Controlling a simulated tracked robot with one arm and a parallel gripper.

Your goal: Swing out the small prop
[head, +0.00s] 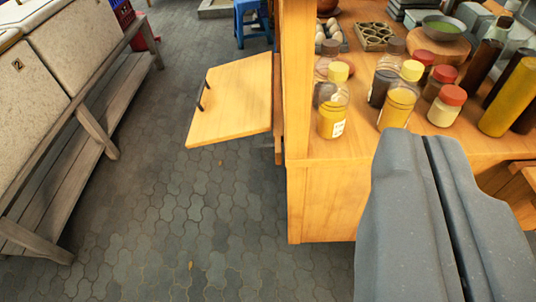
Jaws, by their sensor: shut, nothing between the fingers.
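A wooden flap (232,102) with a dark handle (203,93) sticks out to the left from the side of a wooden counter, apparently level or nearly so. A narrow wooden strip (278,150) stands upright against the counter's side at the flap's right edge, partly below it. It may be the small prop, but I cannot tell for sure; most of the space under the flap is hidden. My gripper (425,140) is large in the lower right, grey, its two fingers shut together and empty. It is in front of the counter, well to the right of the flap.
The counter top (350,150) holds yellow bottles (398,97), red-lidded jars (447,105) and an egg tray (373,36). A wooden post (297,80) rises at its left edge. A bench with pale panels (75,45) stands left. Paved floor (185,230) lies clear between. A blue stool (252,20) is behind.

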